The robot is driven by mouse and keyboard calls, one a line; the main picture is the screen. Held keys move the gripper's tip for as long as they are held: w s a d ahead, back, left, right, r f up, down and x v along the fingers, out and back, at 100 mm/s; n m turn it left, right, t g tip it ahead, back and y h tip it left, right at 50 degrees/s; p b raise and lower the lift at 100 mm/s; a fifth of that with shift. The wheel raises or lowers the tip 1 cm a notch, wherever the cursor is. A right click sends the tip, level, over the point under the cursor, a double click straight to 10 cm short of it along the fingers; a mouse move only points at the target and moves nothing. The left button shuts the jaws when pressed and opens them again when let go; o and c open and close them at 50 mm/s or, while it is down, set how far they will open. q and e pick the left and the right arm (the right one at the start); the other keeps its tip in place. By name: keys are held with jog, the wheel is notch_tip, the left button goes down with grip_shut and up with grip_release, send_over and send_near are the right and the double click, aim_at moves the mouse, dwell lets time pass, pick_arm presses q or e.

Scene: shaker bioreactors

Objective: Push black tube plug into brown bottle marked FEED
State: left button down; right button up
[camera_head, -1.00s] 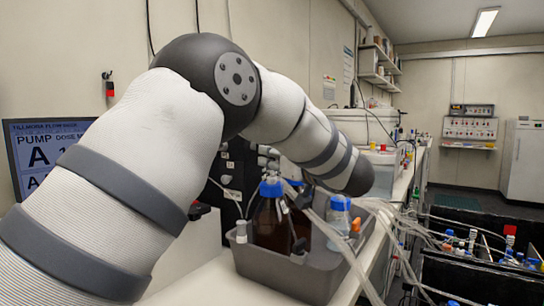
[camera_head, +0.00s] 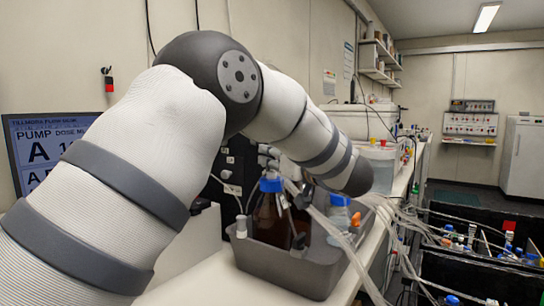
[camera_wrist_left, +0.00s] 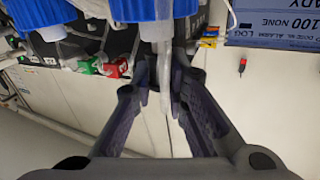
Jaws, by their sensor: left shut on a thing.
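The brown bottle (camera_head: 268,220) with a blue cap stands in a grey tray; I cannot read a FEED mark on it. My left gripper (camera_head: 304,197) is beside its cap on the right, partly hidden by my arm and tubes. In the left wrist view, the gripper (camera_wrist_left: 166,98) is shut with a pale tube (camera_wrist_left: 165,112) between its fingertips, just below a blue cap (camera_wrist_left: 140,8). The black plug is hard to tell from the dark fingers there. My right gripper is not in view.
A clear bottle (camera_head: 340,219) stands right of the brown one in the grey tray (camera_head: 285,272). A display (camera_head: 40,140) stands at the left.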

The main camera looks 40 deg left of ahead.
pick_arm(q)
jog(key=shift+f, duration=0.5)
dwell(0.3)
jog(key=c, duration=1.5)
grip_release()
jog(key=v, duration=1.2)
